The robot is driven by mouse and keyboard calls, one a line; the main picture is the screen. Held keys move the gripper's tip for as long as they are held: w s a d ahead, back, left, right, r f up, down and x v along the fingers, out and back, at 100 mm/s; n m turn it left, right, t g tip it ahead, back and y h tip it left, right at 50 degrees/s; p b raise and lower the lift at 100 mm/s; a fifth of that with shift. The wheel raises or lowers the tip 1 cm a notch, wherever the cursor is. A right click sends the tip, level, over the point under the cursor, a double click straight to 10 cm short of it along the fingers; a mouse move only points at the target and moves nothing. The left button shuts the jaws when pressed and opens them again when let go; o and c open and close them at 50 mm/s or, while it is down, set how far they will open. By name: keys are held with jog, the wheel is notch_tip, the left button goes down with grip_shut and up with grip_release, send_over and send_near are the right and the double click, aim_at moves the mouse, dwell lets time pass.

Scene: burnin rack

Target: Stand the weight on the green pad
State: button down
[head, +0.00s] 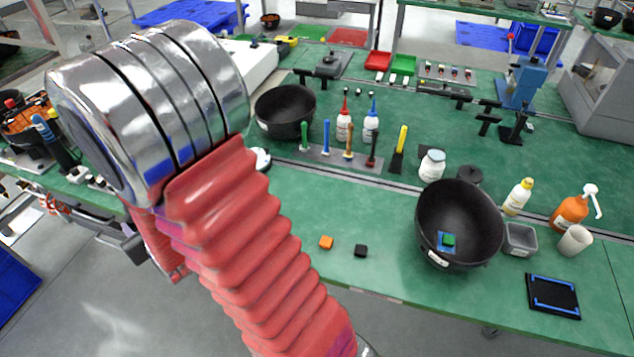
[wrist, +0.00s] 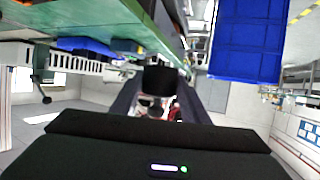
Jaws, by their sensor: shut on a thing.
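My gripper (wrist: 158,97) shows in the wrist view, its two dark fingers closing in on a small black thing (wrist: 160,77) held at their tips. This may be the weight, but its shape is only partly clear. In the head view my gripper is out of sight; my chrome wrist joint and red arm sleeve fill the left side. I cannot pick out the green pad for sure. A small green block on a blue piece (head: 449,240) lies in the right black bowl (head: 480,212), and a green tray (head: 402,65) stands at the back.
Another black bowl (head: 285,112), bottles (head: 344,122), a row of tools (head: 350,145) and a black blue-edged tray (head: 553,296) also stand there.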

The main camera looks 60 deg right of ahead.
jog(key=s+d+r+m+g+h, duration=0.1)
jog(key=s+d+m+h, duration=0.15)
jog(key=d, duration=0.65)
jog(key=s+d+r+m+g+h, duration=0.1)
jog(key=d+m+h, duration=0.2)
jog(key=d, duration=0.5)
jog(key=r+m+g+h, duration=0.1)
jog(key=m+g+h, duration=0.4)
jog(key=m+g, duration=0.95)
send_over(374, 190)
jog(key=shift+n, duration=0.4)
jog(key=shift+f, duration=2.9)
jog(key=shift+f, duration=0.1)
jog(key=shift+f, duration=2)
